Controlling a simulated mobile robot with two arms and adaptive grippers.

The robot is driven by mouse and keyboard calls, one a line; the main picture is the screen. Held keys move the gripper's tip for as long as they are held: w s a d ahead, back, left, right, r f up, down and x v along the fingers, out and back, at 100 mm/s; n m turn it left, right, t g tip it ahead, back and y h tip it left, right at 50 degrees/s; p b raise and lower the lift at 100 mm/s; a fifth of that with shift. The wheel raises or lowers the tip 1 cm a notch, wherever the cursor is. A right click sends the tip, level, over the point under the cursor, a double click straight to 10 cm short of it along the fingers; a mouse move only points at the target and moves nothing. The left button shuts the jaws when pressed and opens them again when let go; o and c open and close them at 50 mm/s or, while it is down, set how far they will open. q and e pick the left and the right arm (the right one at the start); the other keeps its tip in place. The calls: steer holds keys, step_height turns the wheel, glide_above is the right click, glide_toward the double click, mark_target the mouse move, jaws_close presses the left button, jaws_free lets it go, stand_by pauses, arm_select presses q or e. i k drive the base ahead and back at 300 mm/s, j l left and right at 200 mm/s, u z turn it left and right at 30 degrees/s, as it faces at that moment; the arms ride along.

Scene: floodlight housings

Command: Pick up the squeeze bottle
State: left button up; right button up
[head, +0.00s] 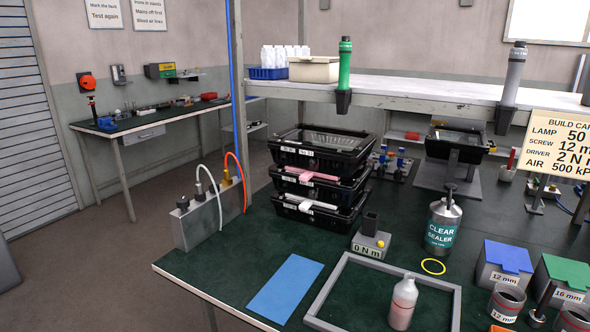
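A small pale bottle (403,304) with a narrow neck and a pinkish band low on its body stands upright inside a grey rectangular frame (328,288) at the front of the dark green bench. A larger silver container labelled CLEAR SEALER (442,234), with a narrow top, stands upright behind the frame. The pictures do not settle which of the two is the squeeze bottle. Neither of my grippers is in view.
A blue mat (285,288) lies left of the frame. A yellow ring (433,266), a 0 N m block (371,246) and stacked black trays (311,182) are behind. Lidded bins (503,266) and cups (506,303) crowd the right. A shelf (420,88) overhangs the bench's rear.

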mark_target(404, 295)
steer(key=l+z, duration=0.15)
steer(key=z, duration=0.2)
steer(key=l+z, duration=0.15)
steer(key=z, duration=0.2)
